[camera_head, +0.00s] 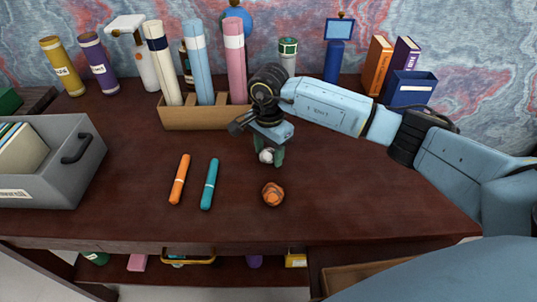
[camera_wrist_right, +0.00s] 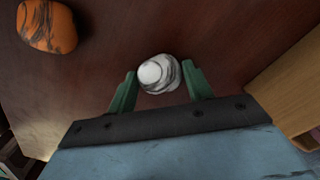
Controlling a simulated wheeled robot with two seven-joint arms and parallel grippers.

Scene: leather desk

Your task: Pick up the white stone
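The white stone (camera_head: 266,156), rounded with grey streaks, is at the middle of the brown desk (camera_head: 330,190). My right gripper (camera_head: 269,158) points down over it, with its green fingers on either side. In the right wrist view, the stone (camera_wrist_right: 157,73) lies between the fingertips of the gripper (camera_wrist_right: 160,80), very close to both. The fingers look apart around it, and a firm grip is not visible. In the head view, the fingers hide part of the stone. My left gripper is not in view.
An orange-brown stone (camera_head: 273,194) lies just in front; it also shows in the wrist view (camera_wrist_right: 47,26). An orange marker (camera_head: 180,179) and a teal marker (camera_head: 209,184) lie to the left. A wooden holder (camera_head: 205,118) stands behind, a grey bin (camera_head: 75,165) at far left.

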